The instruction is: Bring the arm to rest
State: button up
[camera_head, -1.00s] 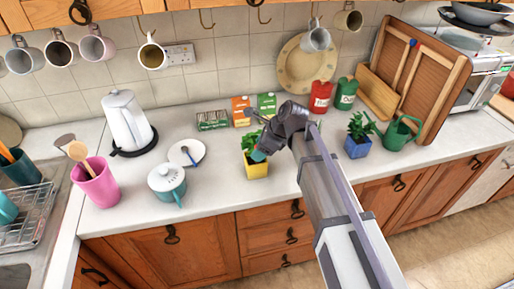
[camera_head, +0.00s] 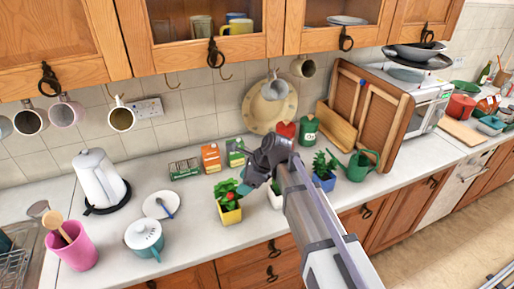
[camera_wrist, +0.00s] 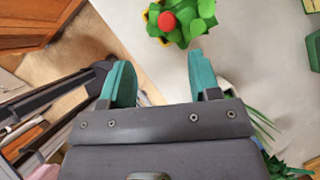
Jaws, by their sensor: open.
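My arm reaches from the lower right of the head view over the counter (camera_head: 120,213). My gripper (camera_head: 246,187) hangs above the counter, just right of and above the plant in the yellow pot (camera_head: 230,216). In the wrist view my gripper (camera_wrist: 155,85) has two teal fingers, spread wide apart with nothing between them. The plant (camera_wrist: 182,20), with green leaves and a red round part, lies beyond the fingertips there, apart from them. A white pot (camera_head: 275,197) is partly hidden behind my arm.
A blue pot plant (camera_head: 324,170) and a green watering can (camera_head: 362,165) stand right of my arm. Mugs hang below the upper cupboards (camera_head: 210,30).

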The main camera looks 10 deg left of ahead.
jog(key=s+d+f+n+h+b, duration=0.1)
jog(key=s+d+n, duration=0.3)
jog(key=d, duration=0.6)
jog(key=s+d+f+n+h+b, duration=0.2)
jog(key=s+d+f+n+h, duration=0.1)
jog(key=d+n, duration=0.4)
jog(key=s+d+f+n+h+b, duration=0.1)
jog(key=s+d+n, duration=0.5)
jog(key=d, duration=0.7)
notch_tip(320, 180, down, 2)
jog(key=shift+d+h, duration=0.15)
jog(key=shift+h, duration=0.45)
